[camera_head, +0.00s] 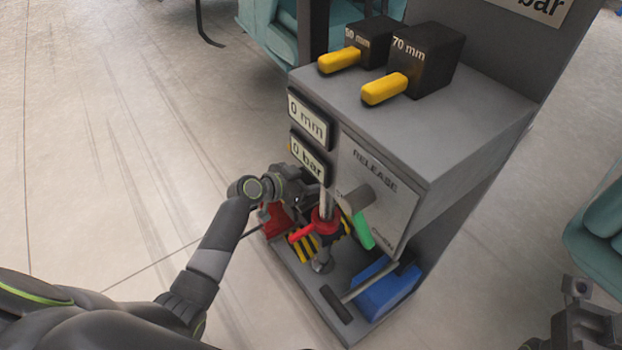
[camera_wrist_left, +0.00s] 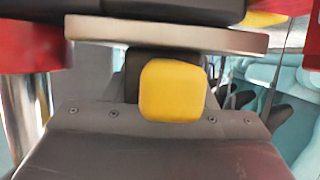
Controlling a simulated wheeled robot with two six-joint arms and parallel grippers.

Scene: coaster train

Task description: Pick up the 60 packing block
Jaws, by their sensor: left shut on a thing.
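My left gripper (camera_head: 290,187) is low at the front of the grey cabinet, below the gauge plates. In the left wrist view a yellow handle (camera_wrist_left: 172,90) sits in the middle, with a dark block (camera_wrist_left: 133,73) behind it. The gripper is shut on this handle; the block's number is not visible. Two black packing blocks with yellow handles stand on the cabinet top. One is marked 70 mm (camera_head: 428,58); the smaller one's label (camera_head: 366,38) looks like 50 mm but is hard to read. My right gripper (camera_head: 588,315) is at the lower right edge, its jaws unclear.
The cabinet (camera_head: 440,125) carries 0 mm and 0 bar plates and a RELEASE panel (camera_head: 370,165) with a green-ended lever (camera_head: 362,230). Below are a red part (camera_head: 323,219) on a rod, striped pieces and a blue block (camera_head: 388,288). Open floor (camera_head: 110,150) lies left.

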